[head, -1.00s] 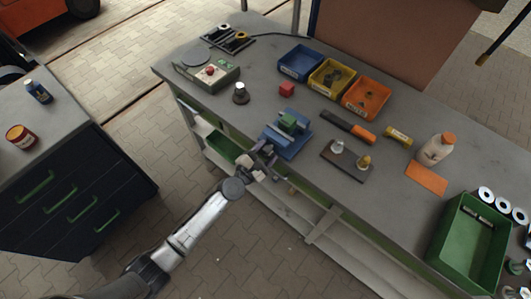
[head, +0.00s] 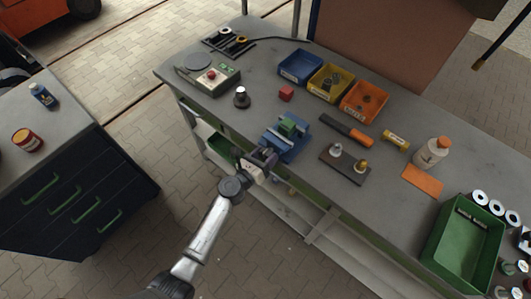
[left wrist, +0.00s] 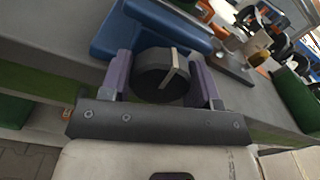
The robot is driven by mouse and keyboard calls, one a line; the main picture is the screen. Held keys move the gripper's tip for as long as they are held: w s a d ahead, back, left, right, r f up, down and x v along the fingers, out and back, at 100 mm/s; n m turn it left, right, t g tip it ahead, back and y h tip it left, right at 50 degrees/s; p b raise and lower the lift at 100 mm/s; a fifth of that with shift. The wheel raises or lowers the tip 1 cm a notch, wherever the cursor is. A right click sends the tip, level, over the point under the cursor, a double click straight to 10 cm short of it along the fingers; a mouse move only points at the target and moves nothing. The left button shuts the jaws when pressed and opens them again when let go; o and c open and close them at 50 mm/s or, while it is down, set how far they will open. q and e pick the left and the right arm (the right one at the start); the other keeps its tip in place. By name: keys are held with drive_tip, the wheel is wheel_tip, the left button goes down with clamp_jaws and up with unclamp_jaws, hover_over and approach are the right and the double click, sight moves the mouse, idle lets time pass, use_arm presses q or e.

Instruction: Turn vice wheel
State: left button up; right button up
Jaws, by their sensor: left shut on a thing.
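The blue vice (head: 289,139) is on the front edge of the workbench, with a green block (head: 288,126) in its jaws. In the left wrist view the blue vice body (left wrist: 150,32) is at the top, and the dark round vice wheel (left wrist: 160,76) with a pale bar across its face is in front of it. My left gripper (head: 264,158) is at the wheel, and in the left wrist view its two purple fingers (left wrist: 163,80) are on either side of the wheel, shut on it. In the head view the gripper hides most of the wheel. My right gripper is not in view.
Blue, yellow and orange bins (head: 330,82) stand at the back of the bench. A red cube (head: 286,94), a dark knob (head: 241,97) and a control box (head: 214,79) are left of the vice. A plate with two knobs (head: 345,163) is at its right.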

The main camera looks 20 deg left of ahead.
use_arm(q)
drive_tip(key=shift+n+p, duration=1.2)
drive_tip(key=shift+n, duration=1.1)
drive_tip(key=o, duration=0.9)
drive_tip(key=v, duration=1.3)
drive_tip(key=shift+s+a, duration=0.15)
drive_tip(key=shift+s, duration=0.2)
